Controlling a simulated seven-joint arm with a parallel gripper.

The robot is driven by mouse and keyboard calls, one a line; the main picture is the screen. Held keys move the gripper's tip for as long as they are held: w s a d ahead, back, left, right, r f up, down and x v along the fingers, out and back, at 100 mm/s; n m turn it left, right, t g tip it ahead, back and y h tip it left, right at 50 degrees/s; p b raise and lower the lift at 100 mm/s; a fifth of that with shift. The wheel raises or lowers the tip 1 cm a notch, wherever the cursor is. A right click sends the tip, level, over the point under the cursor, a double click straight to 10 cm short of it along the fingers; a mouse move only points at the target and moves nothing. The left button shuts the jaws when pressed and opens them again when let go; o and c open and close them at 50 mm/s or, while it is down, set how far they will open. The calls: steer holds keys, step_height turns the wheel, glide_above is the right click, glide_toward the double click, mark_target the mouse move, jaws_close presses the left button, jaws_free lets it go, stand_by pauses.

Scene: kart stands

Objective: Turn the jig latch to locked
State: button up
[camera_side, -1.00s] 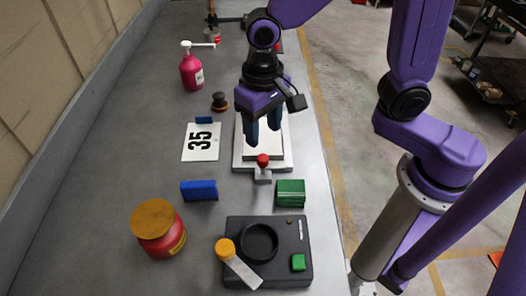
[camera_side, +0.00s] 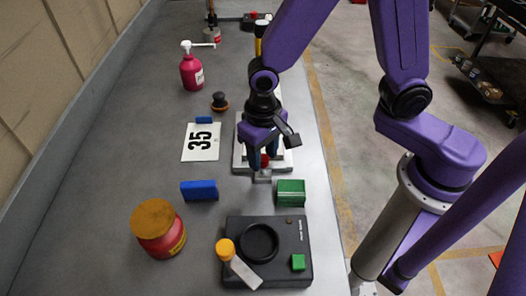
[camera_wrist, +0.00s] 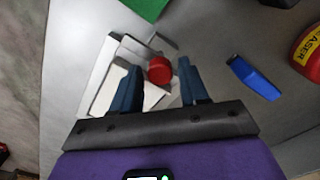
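A white jig (camera_side: 285,166) stands near the bench's right edge, with a red ball knob (camera_side: 264,160) on a small grey latch (camera_side: 262,176) at its front. In the side view my gripper (camera_side: 265,158) is low over the jig and partly hides it and the knob. In the wrist view my gripper (camera_wrist: 160,78) is open, with one dark blue finger on each side of the red knob (camera_wrist: 158,70). Narrow gaps seem to show beside the knob, but I cannot tell whether either finger touches it. The latch's locked mark is not readable.
A green block (camera_side: 290,192) sits right of the latch and a blue block (camera_side: 199,190) left. A black box (camera_side: 292,240) with an orange-knobbed lever (camera_side: 226,249) stands in front. A red jar (camera_side: 160,230), a 35 card (camera_side: 200,142) and a pink bottle (camera_side: 191,72) are left.

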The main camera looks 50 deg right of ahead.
jaws_close()
steer(key=shift+n, duration=0.3)
steer(key=n, duration=1.3)
steer(key=shift+n, duration=2.1)
